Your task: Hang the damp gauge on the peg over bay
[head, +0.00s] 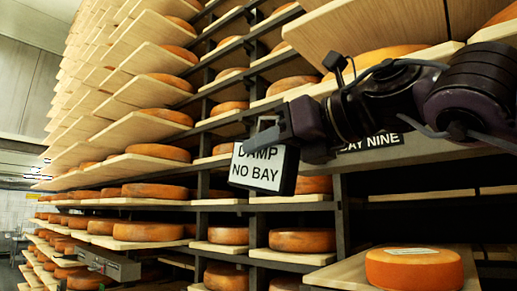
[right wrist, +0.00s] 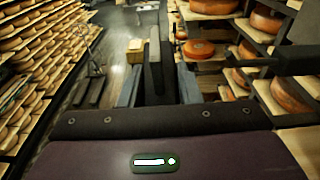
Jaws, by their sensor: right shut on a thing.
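The damp gauge (head: 262,170) is a dark-edged box with a white face; "DAMP" and "NO BAY" can be read on it. It hangs slightly tilted from my right gripper (head: 272,128), which is shut at its upper edge and covers part of its top. In the right wrist view, the gripper fingers (right wrist: 157,85) are close around a dark upright piece. A "BAY NINE" sign (head: 370,143) is on the shelf edge to the right, partly covered by my right gripper. I cannot make out a peg. My left gripper is not in view.
Tall racks of wooden boards with orange cheese wheels fill the head view. A labelled cheese wheel (head: 414,268) lies on a board at the lower right. A grey metal box (head: 108,263) is at the lower left. An open aisle floor (right wrist: 115,85) shows in the right wrist view.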

